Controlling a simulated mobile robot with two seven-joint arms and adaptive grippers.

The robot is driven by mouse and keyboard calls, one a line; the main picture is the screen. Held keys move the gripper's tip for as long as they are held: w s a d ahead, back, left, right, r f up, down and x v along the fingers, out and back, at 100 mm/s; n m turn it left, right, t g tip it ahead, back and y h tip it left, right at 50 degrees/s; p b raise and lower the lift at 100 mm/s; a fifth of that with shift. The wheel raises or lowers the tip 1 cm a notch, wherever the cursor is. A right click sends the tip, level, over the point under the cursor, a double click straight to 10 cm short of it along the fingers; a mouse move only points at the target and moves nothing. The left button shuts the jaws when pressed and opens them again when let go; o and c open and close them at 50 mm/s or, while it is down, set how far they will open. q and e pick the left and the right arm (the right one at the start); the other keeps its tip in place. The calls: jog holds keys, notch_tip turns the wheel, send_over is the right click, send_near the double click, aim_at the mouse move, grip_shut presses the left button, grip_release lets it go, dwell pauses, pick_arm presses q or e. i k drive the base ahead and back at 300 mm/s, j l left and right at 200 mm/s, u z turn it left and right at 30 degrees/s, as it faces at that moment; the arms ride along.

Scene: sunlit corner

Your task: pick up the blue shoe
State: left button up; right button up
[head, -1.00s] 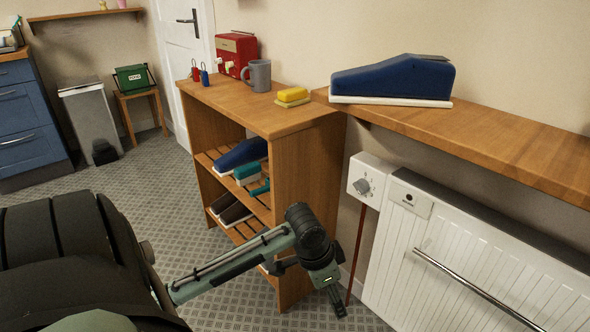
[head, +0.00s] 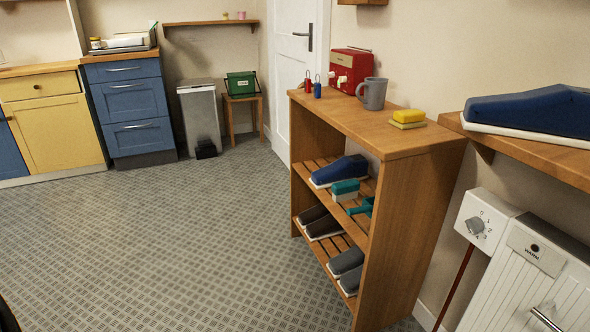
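A blue shoe (head: 340,171) with a white sole lies on the upper slatted shelf of the wooden shoe rack (head: 413,200), left of a teal brush. Another blue shoe (head: 538,110) with a white sole, looking larger and nearer, rests on the wooden wall shelf at the right edge, partly cut off by the frame. Neither gripper shows in the head view, so I cannot see whether they hold anything. Only a dark sliver shows at the lower left edge.
Dark shoes (head: 320,224) and grey shoes (head: 346,265) fill the rack's lower shelves. A white radiator (head: 530,285) is at the right. The patterned floor (head: 180,235) is open.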

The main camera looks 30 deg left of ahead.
aim_at(355, 166)
jog(key=i+u, duration=0.75)
jog(key=i+j+z, duration=0.1)
jog(key=z, duration=0.3)
jog(key=i+j+z, duration=0.1)
jog(key=z, duration=0.35)
jog(key=j+z, duration=0.25)
jog(key=z, duration=0.15)
jog(key=j+z, duration=0.25)
jog(key=j, duration=0.3)
jog(key=k+j+z, duration=0.15)
jog(key=j+z, duration=0.15)
jog(key=j, duration=1)
jog(key=i, duration=0.25)
